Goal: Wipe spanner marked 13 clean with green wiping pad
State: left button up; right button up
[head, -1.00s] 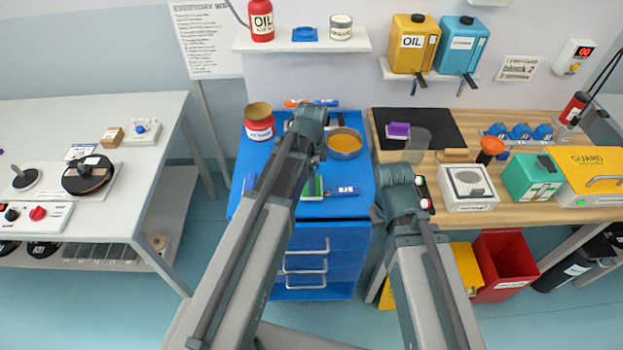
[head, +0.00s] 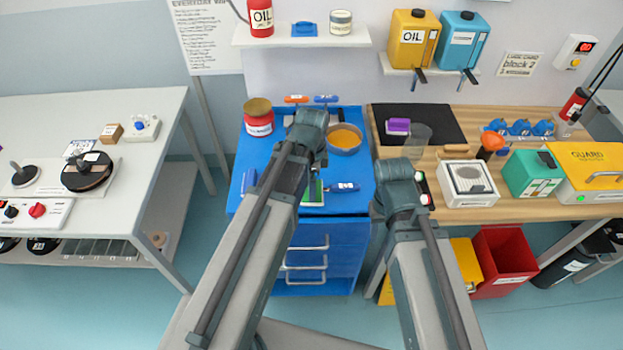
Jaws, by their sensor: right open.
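A green pad-like thing (head: 313,191) lies on top of the blue drawer cart (head: 352,207), partly hidden by my left arm. A blue-handled tool (head: 344,187) lies just right of it; its marking is too small to read. I cannot make out a spanner marked 13. My left arm reaches over the cart, and its gripper is hidden behind the arm. My right gripper (head: 379,208) is mostly hidden by its own arm, near the cart's front right edge. It is open, and I see nothing in it.
A red jar (head: 258,121) and a bowl of orange stuff (head: 344,139) stand on the cart. Orange-handled (head: 296,99) and blue-handled (head: 326,99) tools lie at its back. A wooden bench (head: 452,206) is at right, with a purple block (head: 398,126) on a black mat. A white table (head: 130,205) stands left.

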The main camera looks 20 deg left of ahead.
pick_arm(q)
jog(key=shift+s, duration=0.2)
jog(key=shift+w+a, duration=0.15)
jog(key=shift+w, duration=0.35)
jog(key=shift+w+a, duration=0.15)
jog(key=shift+w, duration=0.35)
jog(key=shift+w+a, duration=0.3)
jog(key=shift+w, duration=0.65)
jog(key=shift+s, duration=0.1)
jog(key=shift+s+d, duration=0.3)
jog(key=shift+s, duration=0.6)
